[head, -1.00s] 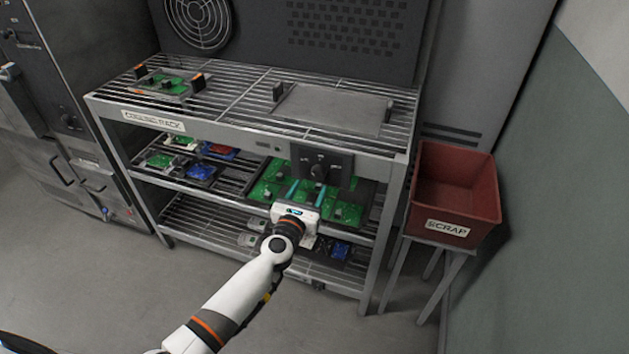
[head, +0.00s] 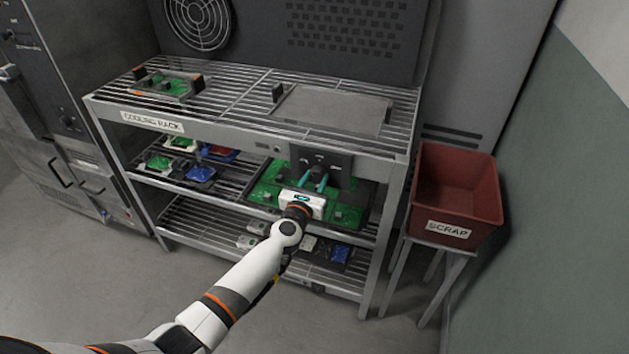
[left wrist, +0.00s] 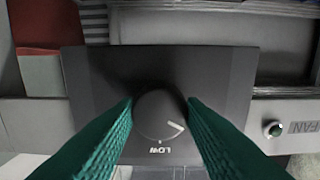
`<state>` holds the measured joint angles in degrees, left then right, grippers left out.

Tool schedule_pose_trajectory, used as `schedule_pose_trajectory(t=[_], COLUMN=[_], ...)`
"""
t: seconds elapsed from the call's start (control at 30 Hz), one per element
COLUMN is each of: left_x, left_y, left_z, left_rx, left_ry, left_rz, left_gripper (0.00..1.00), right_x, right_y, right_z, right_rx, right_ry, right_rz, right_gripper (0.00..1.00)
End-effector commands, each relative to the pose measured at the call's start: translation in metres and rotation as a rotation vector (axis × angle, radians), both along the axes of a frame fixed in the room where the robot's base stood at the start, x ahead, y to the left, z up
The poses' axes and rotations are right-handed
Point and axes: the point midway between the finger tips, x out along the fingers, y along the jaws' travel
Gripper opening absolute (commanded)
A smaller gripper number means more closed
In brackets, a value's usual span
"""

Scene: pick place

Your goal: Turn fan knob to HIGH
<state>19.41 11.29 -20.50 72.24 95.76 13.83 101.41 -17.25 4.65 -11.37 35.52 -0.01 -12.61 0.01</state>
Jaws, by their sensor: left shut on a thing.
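The fan knob (left wrist: 158,114) is a round dark dial on a black control panel (left wrist: 215,75) at the rack's front; the panel also shows in the head view (head: 335,163). A white pointer mark shows on the knob's lower right side in the left wrist view. An upside-down LOW label (left wrist: 160,149) sits below it. My left gripper (left wrist: 160,112) has its teal fingers on both sides of the knob, shut on it. In the head view my left gripper (head: 313,183) reaches up to the panel. No HIGH label is readable. My right gripper is not in view.
A red scrap bin (head: 450,205) stands to the right.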

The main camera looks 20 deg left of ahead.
Motion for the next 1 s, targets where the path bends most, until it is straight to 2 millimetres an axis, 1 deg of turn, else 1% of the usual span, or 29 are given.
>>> schedule_pose_trajectory(t=[0.27, 0.43, 0.67, 1.0], left_x=[0.000, 0.000, 0.000, 0.000], left_y=[0.000, 0.000, 0.000, 0.000], left_z=[0.000, 0.001, 0.001, 0.000], left_rx=[0.041, 0.130, 0.325, 0.652], left_ry=[-0.001, -0.004, -0.010, -0.021], left_rz=[0.001, 0.000, 0.000, 0.000], left_gripper=[0.14, 0.14, 0.14, 0.14], right_x=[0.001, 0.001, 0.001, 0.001], right_y=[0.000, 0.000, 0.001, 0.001], right_z=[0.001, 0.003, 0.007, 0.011], right_rx=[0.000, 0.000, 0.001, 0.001], right_ry=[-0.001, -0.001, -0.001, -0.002], right_rz=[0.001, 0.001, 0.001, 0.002], right_gripper=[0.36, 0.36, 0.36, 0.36])
